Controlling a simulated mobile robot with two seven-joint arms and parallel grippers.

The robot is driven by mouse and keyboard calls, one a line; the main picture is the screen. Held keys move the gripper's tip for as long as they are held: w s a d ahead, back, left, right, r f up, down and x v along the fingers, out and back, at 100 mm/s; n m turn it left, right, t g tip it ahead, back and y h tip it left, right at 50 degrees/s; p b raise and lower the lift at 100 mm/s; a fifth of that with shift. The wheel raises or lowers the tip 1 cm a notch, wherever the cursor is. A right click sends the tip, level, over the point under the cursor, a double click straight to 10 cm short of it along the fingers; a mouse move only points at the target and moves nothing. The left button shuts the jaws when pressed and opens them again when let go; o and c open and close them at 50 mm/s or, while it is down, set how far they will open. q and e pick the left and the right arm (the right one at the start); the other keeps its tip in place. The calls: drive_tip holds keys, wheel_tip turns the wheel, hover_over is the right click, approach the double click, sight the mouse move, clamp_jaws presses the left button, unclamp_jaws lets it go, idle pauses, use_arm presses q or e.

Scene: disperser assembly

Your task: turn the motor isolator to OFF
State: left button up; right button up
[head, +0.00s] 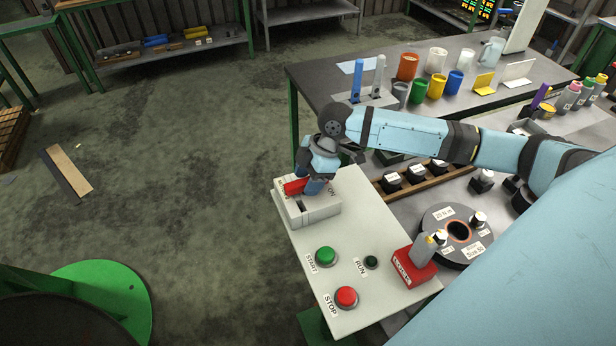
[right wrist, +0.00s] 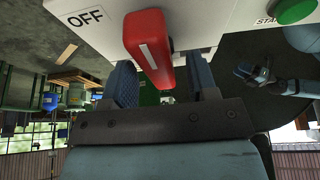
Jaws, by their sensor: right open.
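The motor isolator is a pale grey box (head: 318,212) with a red handle (head: 294,187) at the far left corner of the white control panel (head: 345,251). An ON label (head: 331,191) shows beside it. My right gripper (head: 316,180) is over the handle. In the right wrist view the red handle (right wrist: 150,45), with a white stripe, sits between the two blue fingers, which are open with gaps beside it. The OFF label (right wrist: 86,18) is left of the handle there. What looks like my left gripper (right wrist: 262,76) is small at the right; its jaw state is unclear.
The panel also bears a green START button (head: 326,256), a red STOP button (head: 346,296) and a dark RUN lamp (head: 371,262). A red block (head: 414,266) with a grey upright stands at its right. A round disc (head: 440,222) lies beyond.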

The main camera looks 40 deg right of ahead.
drive_tip(key=c, duration=0.9)
